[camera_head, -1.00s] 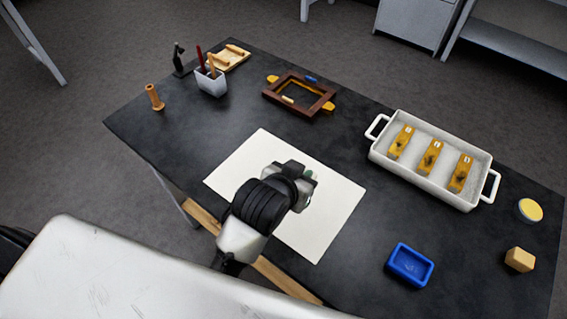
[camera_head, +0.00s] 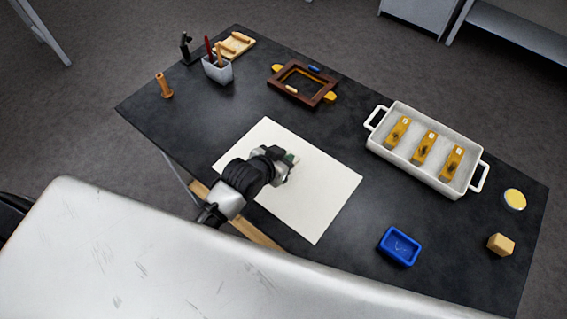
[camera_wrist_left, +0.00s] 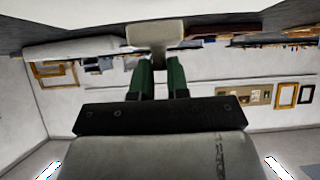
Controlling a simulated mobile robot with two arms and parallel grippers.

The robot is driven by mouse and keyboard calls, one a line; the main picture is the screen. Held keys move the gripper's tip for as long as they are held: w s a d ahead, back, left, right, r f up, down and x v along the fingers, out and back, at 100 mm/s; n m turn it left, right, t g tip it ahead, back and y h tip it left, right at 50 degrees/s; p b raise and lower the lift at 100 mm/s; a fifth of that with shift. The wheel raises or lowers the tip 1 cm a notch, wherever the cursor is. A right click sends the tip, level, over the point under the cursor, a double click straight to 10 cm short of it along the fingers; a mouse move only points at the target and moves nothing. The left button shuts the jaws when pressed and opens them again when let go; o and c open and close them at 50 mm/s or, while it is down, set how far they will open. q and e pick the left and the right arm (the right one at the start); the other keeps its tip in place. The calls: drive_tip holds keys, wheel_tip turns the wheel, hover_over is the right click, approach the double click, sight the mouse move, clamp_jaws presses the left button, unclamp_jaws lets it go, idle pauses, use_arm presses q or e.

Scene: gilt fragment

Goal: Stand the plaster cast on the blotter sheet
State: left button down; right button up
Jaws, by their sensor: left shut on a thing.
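The blotter sheet (camera_head: 318,205) is a large white sheet lying flat on the dark table. My left gripper (camera_head: 291,163) is over the middle of the sheet, reaching in from the lower left. In the left wrist view its two green fingers (camera_wrist_left: 159,72) are shut on a pale, blocky piece, the plaster cast (camera_wrist_left: 155,32). In the head view the cast is hidden by the gripper. A white surface fills the top of the wrist view behind the cast; I cannot tell whether the cast touches it. My right gripper is not in view.
A white tray (camera_head: 376,145) with several yellow pieces stands right of the sheet. A blue dish (camera_head: 399,246), a tan block (camera_head: 500,244) and a yellow-topped round tin (camera_head: 514,199) lie right. A brown frame (camera_head: 302,86), pen cup (camera_head: 217,70) and wooden peg (camera_head: 163,86) stand behind.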

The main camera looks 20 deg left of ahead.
use_arm(q)
drive_tip(key=shift+f+p, duration=0.3)
drive_tip(key=shift+f, duration=1.65)
drive_tip(key=shift+f, duration=0.15)
drive_tip(key=c, duration=1.1)
unclamp_jaws()
drive_tip(key=shift+r, duration=0.25)
drive_tip(key=b+v, duration=0.1)
drive_tip(key=v, duration=1.1)
